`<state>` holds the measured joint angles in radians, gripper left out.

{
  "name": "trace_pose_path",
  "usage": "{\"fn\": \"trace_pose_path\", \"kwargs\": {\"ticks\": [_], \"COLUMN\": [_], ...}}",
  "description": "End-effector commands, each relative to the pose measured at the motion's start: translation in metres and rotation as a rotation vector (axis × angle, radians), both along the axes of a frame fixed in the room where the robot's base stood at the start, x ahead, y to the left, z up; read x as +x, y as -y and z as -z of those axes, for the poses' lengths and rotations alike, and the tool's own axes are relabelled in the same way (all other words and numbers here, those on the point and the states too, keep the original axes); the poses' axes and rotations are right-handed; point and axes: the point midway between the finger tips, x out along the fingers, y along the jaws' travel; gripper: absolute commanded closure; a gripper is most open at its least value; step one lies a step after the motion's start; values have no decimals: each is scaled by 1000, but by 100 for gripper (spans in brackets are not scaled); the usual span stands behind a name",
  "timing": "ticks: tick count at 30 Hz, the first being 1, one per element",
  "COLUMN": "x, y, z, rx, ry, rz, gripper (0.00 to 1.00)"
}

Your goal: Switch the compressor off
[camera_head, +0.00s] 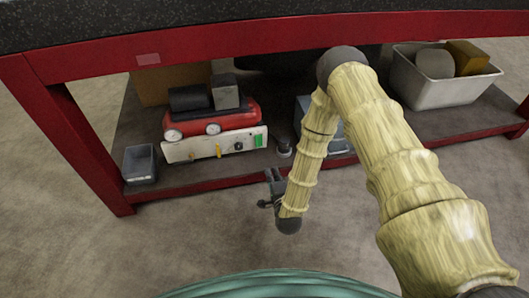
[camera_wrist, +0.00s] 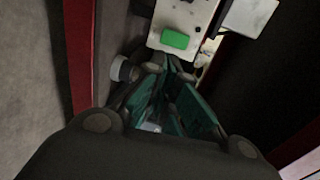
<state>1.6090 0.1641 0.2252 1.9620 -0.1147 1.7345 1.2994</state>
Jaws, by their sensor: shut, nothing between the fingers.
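The compressor has a red tank (camera_head: 235,115) with two round gauges and a white front panel (camera_head: 185,150), low on the shelf. The panel bears an orange-yellow lever (camera_head: 218,150), a dark knob (camera_head: 238,147) and a green switch (camera_head: 258,140) at its right end. My gripper (camera_head: 272,175) is shut and empty, in front of the shelf's front edge, below and slightly right of the green switch. In the wrist view, the green switch (camera_wrist: 174,39) lies just beyond the fingertips (camera_wrist: 166,72), apart from them as far as I can tell. Whether it is on or off is unclear.
The red-framed bench (camera_head: 230,42) overhangs the lower shelf (camera_head: 190,178). A small dark cylinder (camera_head: 284,147) stands right of the compressor. A dark box (camera_head: 139,163) is at left, and a pale bin (camera_head: 438,92) with blocks at right. The floor in front is clear.

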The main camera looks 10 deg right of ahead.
Motion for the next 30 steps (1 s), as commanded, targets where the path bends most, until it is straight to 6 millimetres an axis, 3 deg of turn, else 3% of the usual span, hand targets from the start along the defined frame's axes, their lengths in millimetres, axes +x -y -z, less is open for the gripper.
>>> {"fn": "trace_pose_path", "kwargs": {"ticks": [11, 30], "x": [12, 111], "y": [0, -1], "z": [3, 21], "rx": [-2, -3], "ry": [0, 1], "rz": [0, -1], "gripper": [100, 100]}}
